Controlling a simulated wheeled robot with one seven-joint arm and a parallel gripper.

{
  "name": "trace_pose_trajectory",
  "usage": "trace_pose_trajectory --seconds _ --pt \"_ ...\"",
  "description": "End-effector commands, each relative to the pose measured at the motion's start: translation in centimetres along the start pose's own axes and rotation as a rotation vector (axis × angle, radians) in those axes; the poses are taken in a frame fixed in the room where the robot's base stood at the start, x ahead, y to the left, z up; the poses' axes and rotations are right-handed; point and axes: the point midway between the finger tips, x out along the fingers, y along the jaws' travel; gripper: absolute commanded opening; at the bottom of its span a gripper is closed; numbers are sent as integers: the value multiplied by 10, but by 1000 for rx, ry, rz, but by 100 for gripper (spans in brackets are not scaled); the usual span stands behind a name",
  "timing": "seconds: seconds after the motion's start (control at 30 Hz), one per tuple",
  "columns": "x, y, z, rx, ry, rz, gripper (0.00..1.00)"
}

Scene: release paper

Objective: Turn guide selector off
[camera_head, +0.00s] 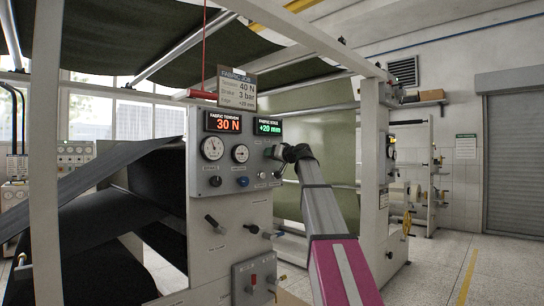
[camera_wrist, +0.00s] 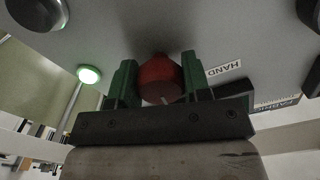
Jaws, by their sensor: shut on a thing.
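A red selector knob (camera_wrist: 160,74) with a small light pointer mark stands on the grey panel in the wrist view. A label reading "HAND" lies just right of it. My gripper (camera_wrist: 158,88) has its two green fingers on either side of the knob and is shut on it. In the head view my gripper (camera_head: 275,153) is at the upper right part of the machine's control panel (camera_head: 225,190). The knob is hidden there behind my gripper. I cannot read a guide label.
A green lit lamp (camera_wrist: 89,74) sits left of the knob. Red (camera_head: 228,123) and green (camera_head: 267,127) displays are above. Several levers lie below.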

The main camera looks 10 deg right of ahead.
Motion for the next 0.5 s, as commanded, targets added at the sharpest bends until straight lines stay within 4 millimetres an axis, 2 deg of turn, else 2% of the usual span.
trace_pose_trajectory --seconds 0.2,0.5 --pt "0 0 0 -118 -1 0 20" --pt "0 0 0 -190 -2 0 20"
